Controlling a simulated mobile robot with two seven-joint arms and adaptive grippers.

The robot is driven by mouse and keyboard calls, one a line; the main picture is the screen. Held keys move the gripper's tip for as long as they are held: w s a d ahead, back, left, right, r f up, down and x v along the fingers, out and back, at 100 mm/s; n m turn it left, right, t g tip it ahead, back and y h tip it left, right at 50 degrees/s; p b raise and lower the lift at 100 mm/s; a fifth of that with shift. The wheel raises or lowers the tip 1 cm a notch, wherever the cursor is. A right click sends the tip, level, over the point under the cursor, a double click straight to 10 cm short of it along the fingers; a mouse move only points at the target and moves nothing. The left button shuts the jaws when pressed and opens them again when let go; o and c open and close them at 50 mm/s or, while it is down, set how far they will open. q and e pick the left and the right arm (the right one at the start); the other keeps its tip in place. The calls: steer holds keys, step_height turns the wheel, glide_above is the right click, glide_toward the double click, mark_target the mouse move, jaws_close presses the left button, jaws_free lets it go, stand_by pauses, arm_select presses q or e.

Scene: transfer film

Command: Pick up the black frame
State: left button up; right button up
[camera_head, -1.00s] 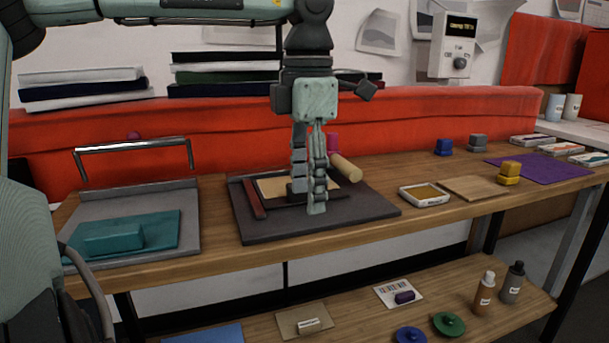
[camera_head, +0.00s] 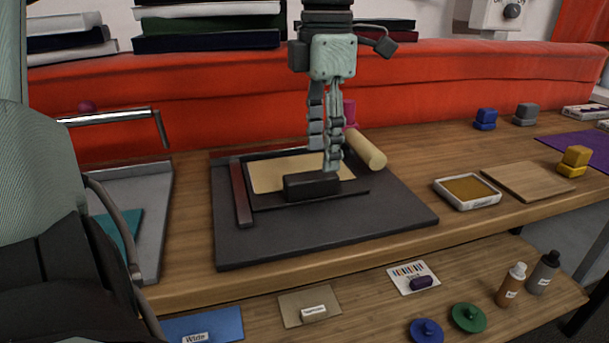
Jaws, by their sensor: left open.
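The black frame (camera_head: 268,202) lies flat around a tan sheet (camera_head: 285,172) on a dark grey board (camera_head: 300,233) on the table. A black block (camera_head: 311,187) sits at the frame's near edge; I cannot tell whether it is part of the frame. My left gripper (camera_head: 325,155) points down over the frame, open and empty. Its fingertips show just behind and above the block, near its right end. Contact is unclear. The right gripper is not in view.
A dark red bar (camera_head: 240,192) lies along the frame's left side. A cream roller (camera_head: 362,149) lies at its right back. A white tray (camera_head: 467,191) and a wooden board (camera_head: 526,181) are farther right. A grey metal press (camera_head: 157,215) stands left.

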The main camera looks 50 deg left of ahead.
mark_target(321, 173)
arm_select(q)
steer(key=f, duration=0.5)
steer(key=shift+s+d+f, duration=0.15)
steer(key=shift+s+f, duration=0.1)
steer(key=shift+s, duration=0.05)
jaws_close()
